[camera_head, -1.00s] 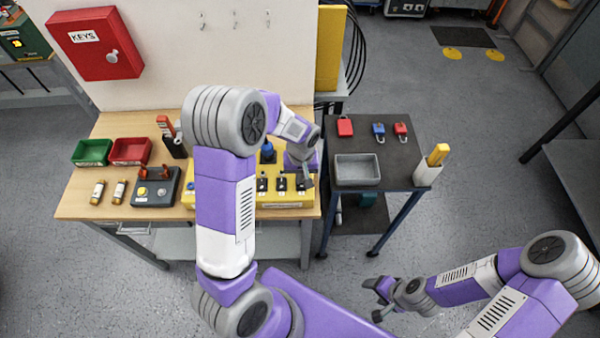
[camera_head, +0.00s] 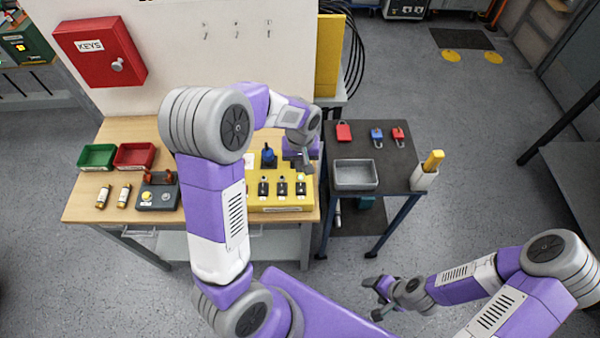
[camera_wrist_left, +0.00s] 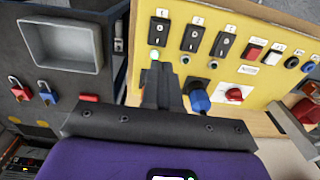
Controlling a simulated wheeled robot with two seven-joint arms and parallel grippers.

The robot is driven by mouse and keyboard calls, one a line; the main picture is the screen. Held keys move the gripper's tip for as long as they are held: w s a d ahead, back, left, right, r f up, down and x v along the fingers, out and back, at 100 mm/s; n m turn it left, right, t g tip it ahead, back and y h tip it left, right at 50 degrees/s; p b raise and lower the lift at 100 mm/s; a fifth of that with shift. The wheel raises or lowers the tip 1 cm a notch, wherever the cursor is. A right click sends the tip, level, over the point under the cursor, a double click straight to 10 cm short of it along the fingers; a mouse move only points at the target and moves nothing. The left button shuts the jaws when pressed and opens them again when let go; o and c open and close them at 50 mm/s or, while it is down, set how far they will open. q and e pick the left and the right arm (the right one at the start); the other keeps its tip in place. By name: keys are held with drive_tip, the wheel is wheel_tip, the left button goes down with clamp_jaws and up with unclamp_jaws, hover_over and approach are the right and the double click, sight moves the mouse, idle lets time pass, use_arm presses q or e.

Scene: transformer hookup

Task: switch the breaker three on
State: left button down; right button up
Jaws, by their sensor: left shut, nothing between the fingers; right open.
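The yellow breaker panel (camera_head: 283,205) stands on the wooden bench with three black breaker switches in a row. The rightmost breaker (camera_head: 300,189) shows at the left end of the row in the left wrist view (camera_wrist_left: 158,31); its number is too small to read surely. My right gripper (camera_head: 380,298) is open and empty, away from the bench.
A blue knob (camera_head: 268,155) and a red knob (camera_wrist_left: 235,94) are close to my left gripper. A grey tray (camera_head: 356,186) and padlocks (camera_head: 377,137) are on the dark side table. Red and green bins (camera_head: 97,156) stand at the bench's left.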

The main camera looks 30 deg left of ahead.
use_arm(q)
drive_tip(key=r, duration=0.5)
drive_tip(key=shift+w+a+r, duration=0.15)
drive_tip(key=shift+w+r, duration=0.05)
drive_tip(key=shift+w, duration=0.1)
use_arm(e)
drive_tip(key=shift+r, duration=0.2)
